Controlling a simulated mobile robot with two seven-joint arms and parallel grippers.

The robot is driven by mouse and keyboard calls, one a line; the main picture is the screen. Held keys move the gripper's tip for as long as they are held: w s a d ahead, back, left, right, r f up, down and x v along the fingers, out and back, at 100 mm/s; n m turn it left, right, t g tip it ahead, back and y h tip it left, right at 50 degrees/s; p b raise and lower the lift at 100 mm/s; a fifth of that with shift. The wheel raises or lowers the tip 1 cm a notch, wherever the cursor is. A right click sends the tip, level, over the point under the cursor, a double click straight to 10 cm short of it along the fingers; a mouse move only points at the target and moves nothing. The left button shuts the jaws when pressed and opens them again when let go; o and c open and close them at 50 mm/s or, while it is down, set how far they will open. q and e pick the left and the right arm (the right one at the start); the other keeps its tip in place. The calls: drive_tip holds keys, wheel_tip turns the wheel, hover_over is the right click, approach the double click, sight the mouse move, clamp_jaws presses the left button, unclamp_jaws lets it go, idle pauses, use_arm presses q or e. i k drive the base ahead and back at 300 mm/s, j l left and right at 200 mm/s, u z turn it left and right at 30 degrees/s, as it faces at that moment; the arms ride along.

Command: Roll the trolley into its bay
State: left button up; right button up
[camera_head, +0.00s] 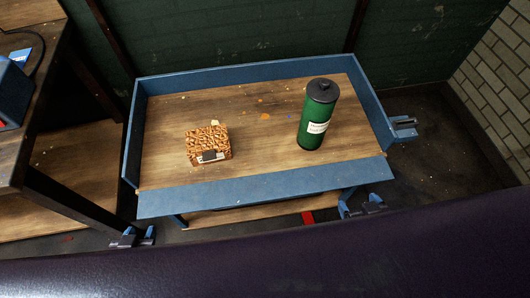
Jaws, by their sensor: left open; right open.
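The trolley (260,203) has a blue rim and a wooden top, and stands in the middle of the view in front of a dark green wall. A grey and blue bracket (402,126) sticks out at its right side. My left gripper (139,234) is open, apart from the trolley, below its front left corner. My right gripper (361,203) is open just below the front edge at the right; I cannot tell whether it touches the trolley. Both show blue fingertips, and nothing shows between them. I cannot clearly make out the bay's limits.
A patterned brown box (207,144) and an upright green canister (318,116) stand on the trolley. A dark wooden bench (40,165) is close on the left. A pale brick wall (495,85) bounds the right, with bare floor before it. A dark purple surface (300,255) hides the foreground.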

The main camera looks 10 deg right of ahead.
sight(261, 104)
drive_tip(key=k+j+z, duration=0.35)
drive_tip(key=j, duration=0.25)
drive_tip(key=k+j+z, duration=0.2)
drive_tip(key=j+z, duration=0.15)
drive_tip(key=j, duration=0.2)
drive_tip(key=k+j+z, duration=0.35)
drive_tip(key=j, duration=0.1)
